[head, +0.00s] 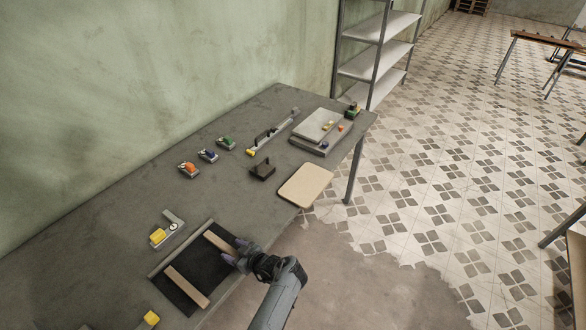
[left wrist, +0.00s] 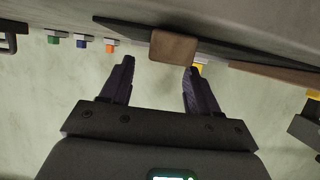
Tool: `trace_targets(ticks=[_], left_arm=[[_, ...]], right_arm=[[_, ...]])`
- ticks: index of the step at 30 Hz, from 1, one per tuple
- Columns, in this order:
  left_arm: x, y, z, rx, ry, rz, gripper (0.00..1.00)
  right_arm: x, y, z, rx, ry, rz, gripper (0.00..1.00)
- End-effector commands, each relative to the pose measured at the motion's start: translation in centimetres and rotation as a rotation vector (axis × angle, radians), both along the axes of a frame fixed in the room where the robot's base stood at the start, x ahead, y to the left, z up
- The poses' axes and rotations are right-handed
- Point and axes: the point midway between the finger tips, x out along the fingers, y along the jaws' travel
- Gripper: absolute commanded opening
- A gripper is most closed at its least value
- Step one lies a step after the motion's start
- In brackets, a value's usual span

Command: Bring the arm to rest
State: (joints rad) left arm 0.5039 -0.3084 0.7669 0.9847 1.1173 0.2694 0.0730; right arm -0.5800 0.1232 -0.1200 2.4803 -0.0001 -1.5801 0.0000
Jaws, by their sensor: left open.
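My left gripper (head: 239,258) is above the front edge of the grey table, at the near end of a wooden strip (head: 220,242) on a black mat (head: 190,263). In the left wrist view, the gripper (left wrist: 160,66) is open, its two dark fingers apart with nothing between them. The brown end of a wooden piece (left wrist: 173,47) shows just beyond the fingertips; I cannot tell whether they touch it. A second wooden strip (head: 187,286) lies on the mat. My right gripper is not in view.
The grey table (head: 120,205) holds orange (head: 188,170), blue (head: 208,155) and green (head: 226,143) clamp-like tools, a pale board (head: 305,186) at the front edge and a dark block (head: 262,171). A metal shelf (head: 376,62) stands beyond.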

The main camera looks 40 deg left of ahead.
Motion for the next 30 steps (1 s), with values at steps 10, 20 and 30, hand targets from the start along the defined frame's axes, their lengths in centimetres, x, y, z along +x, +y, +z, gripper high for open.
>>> trace_targets(ticks=[10, 20, 30], left_arm=[[0.1, 5.1, 1.1, -0.045, -0.107, -0.13, 0.61], [3.3, -2.1, 7.3, -0.28, -0.025, -0.839, 0.61], [-8.2, -22.0, 10.0, -0.557, 0.506, -1.488, 0.61]], right_arm=[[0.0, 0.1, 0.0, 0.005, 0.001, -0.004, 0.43], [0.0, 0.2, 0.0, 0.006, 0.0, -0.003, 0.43], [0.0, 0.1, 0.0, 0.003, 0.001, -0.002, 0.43]])
